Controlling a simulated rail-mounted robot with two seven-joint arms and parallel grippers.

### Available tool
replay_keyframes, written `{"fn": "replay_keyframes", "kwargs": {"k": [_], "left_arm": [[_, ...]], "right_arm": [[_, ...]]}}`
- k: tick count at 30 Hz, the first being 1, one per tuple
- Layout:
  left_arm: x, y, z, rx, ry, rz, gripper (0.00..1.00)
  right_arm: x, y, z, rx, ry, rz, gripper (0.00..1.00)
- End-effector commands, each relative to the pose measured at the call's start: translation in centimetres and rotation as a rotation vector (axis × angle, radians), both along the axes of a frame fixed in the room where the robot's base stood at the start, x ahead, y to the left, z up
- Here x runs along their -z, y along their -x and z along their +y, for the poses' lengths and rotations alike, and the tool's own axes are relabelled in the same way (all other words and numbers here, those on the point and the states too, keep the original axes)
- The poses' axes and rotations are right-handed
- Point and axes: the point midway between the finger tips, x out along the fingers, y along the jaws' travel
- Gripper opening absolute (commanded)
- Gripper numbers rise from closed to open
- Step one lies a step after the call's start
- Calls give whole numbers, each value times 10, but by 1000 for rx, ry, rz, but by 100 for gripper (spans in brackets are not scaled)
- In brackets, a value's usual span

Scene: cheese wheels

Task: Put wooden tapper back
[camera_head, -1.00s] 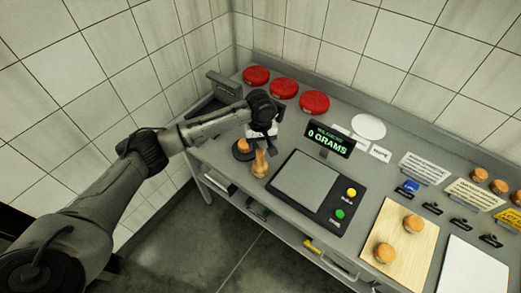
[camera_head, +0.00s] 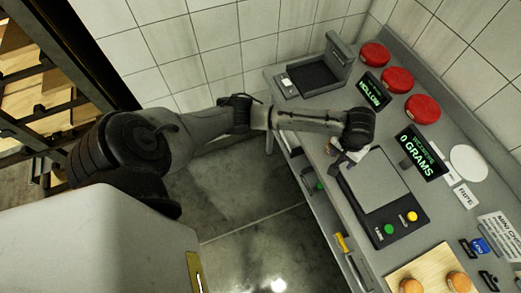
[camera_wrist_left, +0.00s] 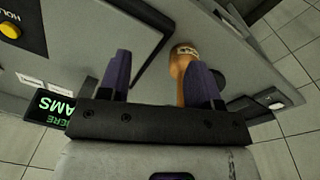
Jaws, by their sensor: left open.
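The wooden tapper (camera_wrist_left: 183,58) is a light brown, rounded piece in the left wrist view, partly hidden behind the right-hand finger. A dark round stand (camera_wrist_left: 218,79) shows just beside it, also partly covered. My left gripper (camera_wrist_left: 158,60) is open, with the tapper near its right-hand finger; I cannot tell whether they touch. In the head view my left gripper (camera_head: 346,152) is low over the counter at the near-left edge of the scale, and the arm hides most of the tapper and stand there. My right gripper is not in view.
The scale (camera_head: 378,190) with its buttons lies close to the gripper. A sign reading 0 GRAMS (camera_head: 421,153) stands behind it. A black tapping station (camera_head: 312,78) with a HOLLOW display (camera_head: 372,92) is at the far end. Red cheese wheels (camera_head: 422,109) line the wall side.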

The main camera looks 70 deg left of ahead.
Motion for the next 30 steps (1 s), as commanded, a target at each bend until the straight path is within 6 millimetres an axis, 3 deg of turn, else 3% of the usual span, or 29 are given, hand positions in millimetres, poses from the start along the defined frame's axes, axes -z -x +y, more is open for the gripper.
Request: {"fn": "replay_keyframes", "kwargs": {"k": [1, 4, 7, 11, 15, 21, 24, 30], "left_arm": [[19, 22, -21, 82, 26, -14, 58], [43, 60, -51, 229, 59, -69, 58], [59, 99, -71, 342, 81, -128, 58], [69, 149, -83, 444, 80, -205, 58], [70, 198, -79, 506, 36, -260, 58], [64, 251, -60, 551, -60, -280, 58], [60, 268, -51, 565, -99, -277, 58], [56, 282, -42, 578, -138, -269, 58]], "right_arm": [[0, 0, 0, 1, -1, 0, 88], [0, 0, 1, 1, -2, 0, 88], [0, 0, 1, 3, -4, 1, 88], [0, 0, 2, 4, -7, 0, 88], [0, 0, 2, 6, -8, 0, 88], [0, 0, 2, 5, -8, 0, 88], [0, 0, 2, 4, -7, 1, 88], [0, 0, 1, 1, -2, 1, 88]]}}
